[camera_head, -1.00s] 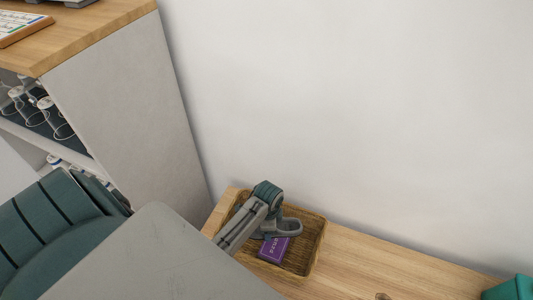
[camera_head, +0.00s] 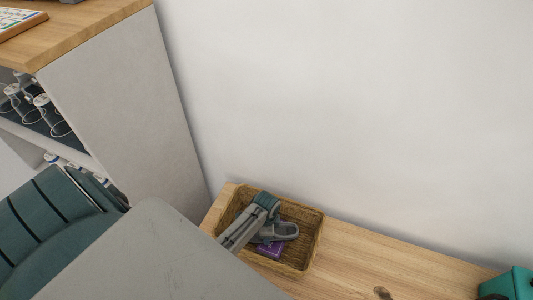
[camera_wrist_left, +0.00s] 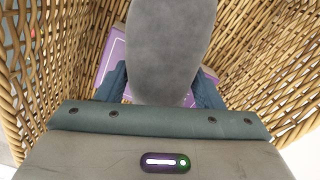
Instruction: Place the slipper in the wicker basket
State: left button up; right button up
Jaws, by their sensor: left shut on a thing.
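The grey slipper (camera_head: 284,230) is inside the wicker basket (camera_head: 315,243), above a purple box. My left gripper (camera_head: 268,228) reaches down into the basket and is shut on the slipper. In the left wrist view the slipper (camera_wrist_left: 172,45) stands between the two fingers of my gripper (camera_wrist_left: 165,88), and the basket's woven walls (camera_wrist_left: 265,50) surround it. Whether the slipper touches the basket floor or the box cannot be told. My right gripper is not in view.
The purple box (camera_head: 268,250) lies in the basket. The basket stands on a wooden bench (camera_head: 350,268) against a white wall. A grey cabinet (camera_head: 120,100) with glassware stands at the left. A teal object (camera_head: 510,285) sits at the bench's far right.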

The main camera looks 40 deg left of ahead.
pick_arm(q)
jog(key=shift+f, duration=0.15)
jog(key=o, duration=1.3)
notch_tip(320, 180, up, 13)
jog(key=shift+f+p, duration=0.1)
jog(key=shift+p, duration=0.2)
